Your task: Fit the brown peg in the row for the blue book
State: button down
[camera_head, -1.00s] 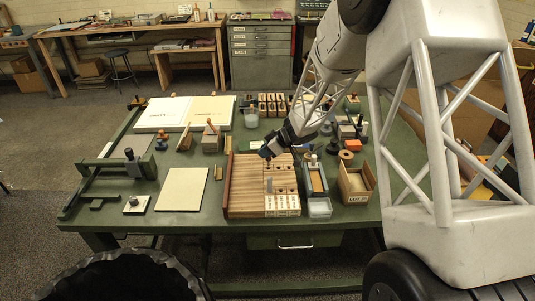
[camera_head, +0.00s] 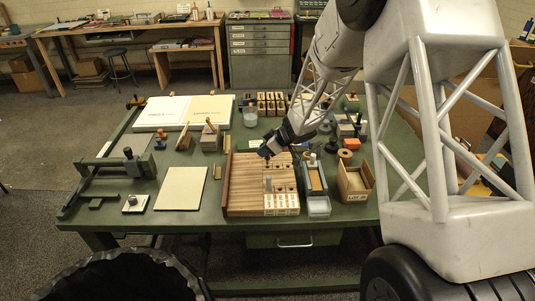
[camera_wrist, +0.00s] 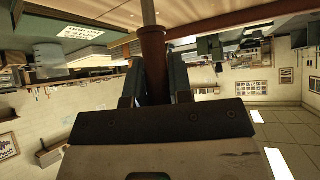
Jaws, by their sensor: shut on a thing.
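My gripper (camera_head: 266,152) hangs over the far part of a striped wooden board (camera_head: 243,190) on the green table. In the wrist view, my gripper (camera_wrist: 155,85) is shut on a brown peg (camera_wrist: 152,58), a round body with a thin grey pin pointing away from the fingers. The board's right part has rows of holes and a strip of white labels (camera_head: 281,203) along its front. The labels are too small to read, so I cannot tell which row is for the blue book. I cannot tell whether the pin touches the board.
To the right of the board stand a narrow blue-grey tray (camera_head: 315,179), a clear box (camera_head: 318,206) and an open carton (camera_head: 354,182). A cream panel (camera_head: 181,188) lies to the left. Wooden blocks and open white sheets (camera_head: 185,112) are farther back.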

jog(key=shift+f, duration=2.05)
dwell(0.6)
jog(key=c, duration=0.9)
grip_release()
jog(key=shift+c, duration=0.2)
jog(key=shift+v, duration=3.9)
